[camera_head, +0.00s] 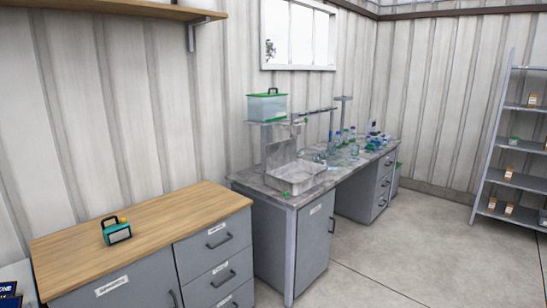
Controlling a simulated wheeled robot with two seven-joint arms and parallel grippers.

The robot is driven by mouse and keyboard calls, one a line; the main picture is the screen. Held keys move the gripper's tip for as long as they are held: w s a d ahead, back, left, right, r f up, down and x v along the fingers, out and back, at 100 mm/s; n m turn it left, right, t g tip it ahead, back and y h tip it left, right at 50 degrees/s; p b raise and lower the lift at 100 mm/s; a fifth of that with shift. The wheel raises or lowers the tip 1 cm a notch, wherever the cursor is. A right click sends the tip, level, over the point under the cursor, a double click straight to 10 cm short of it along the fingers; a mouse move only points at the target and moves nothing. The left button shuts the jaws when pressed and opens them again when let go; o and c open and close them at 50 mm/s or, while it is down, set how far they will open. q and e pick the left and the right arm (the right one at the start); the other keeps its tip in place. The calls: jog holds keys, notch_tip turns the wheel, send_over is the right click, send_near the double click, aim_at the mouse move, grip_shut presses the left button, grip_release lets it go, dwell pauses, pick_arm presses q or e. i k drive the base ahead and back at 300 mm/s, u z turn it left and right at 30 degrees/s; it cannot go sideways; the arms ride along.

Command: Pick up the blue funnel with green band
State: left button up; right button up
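I cannot single out a blue funnel with a green band. Small blue, green and clear items (375,142) crowd the far end of the grey lab bench (245,182), too small to tell apart. More clear glassware (320,156) stands nearer the middle of that bench. Neither of my grippers is in view.
A pale tray (296,178) sits on the bench's near end, below a clear green-lidded box (267,106) on a raised stand. A wood-topped cabinet (170,222) with a teal device (117,232) stands at near left. A shelf rack (512,180) is at right. The floor (385,260) between is clear.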

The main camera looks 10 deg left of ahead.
aim_at(299, 156)
jog(key=u, duration=0.55)
jog(key=i, duration=1.65)
jog(key=z, duration=0.85)
jog(key=k, duration=0.65)
jog(key=z, duration=0.55)
jog(key=i, duration=1.4)
jog(key=z, duration=0.7)
jog(key=i, duration=3.9)
jog(key=u, duration=0.5)
